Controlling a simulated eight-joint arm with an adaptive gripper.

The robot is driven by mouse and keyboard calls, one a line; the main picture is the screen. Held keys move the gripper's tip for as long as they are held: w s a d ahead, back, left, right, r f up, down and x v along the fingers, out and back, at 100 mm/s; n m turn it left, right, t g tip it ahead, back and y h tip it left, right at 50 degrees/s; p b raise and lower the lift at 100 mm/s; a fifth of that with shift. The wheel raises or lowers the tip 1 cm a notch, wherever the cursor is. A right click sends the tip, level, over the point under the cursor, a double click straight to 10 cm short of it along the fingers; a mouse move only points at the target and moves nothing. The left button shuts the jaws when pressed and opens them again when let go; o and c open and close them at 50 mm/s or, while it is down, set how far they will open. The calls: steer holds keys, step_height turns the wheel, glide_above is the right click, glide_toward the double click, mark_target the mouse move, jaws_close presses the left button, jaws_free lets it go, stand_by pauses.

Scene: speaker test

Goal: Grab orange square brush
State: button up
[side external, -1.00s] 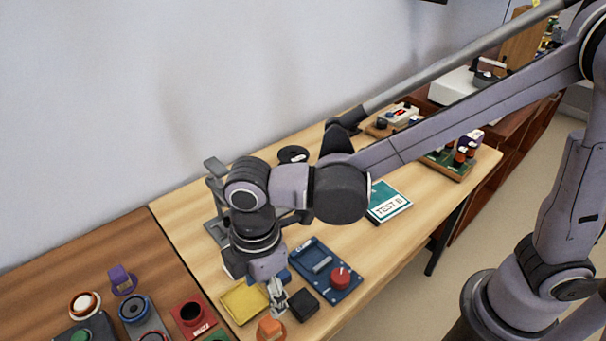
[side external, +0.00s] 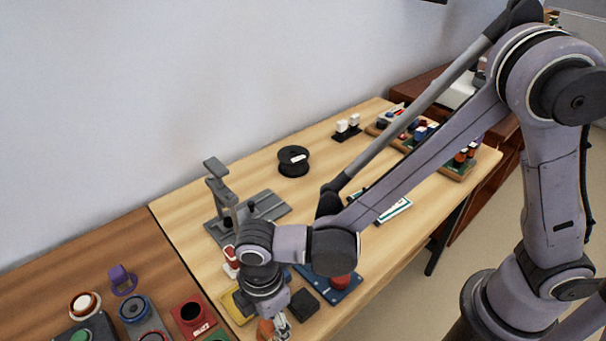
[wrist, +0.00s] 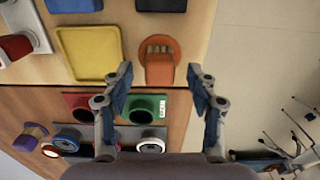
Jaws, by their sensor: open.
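The orange square brush (wrist: 159,62) lies near the edge of the light wood table, at the top middle of the wrist view. Its bristle block shows at its middle. In the side view the orange brush (side external: 265,329) is partly hidden by my gripper. My gripper (wrist: 163,85) is open in the wrist view, its two fingers apart. The brush shows between and just beyond the fingertips. In the side view my gripper (side external: 280,328) points down at the brush, on its right side. I cannot tell whether a finger touches it.
A yellow tray (wrist: 88,54) lies left of the brush, and a black block (side external: 303,304) lies close by. A blue panel with a red knob (side external: 342,282) is behind. The table edge is close to the brush.

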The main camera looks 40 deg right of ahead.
steer(key=shift+f, duration=0.85)
jaws_close()
steer(key=shift+r, duration=0.1)
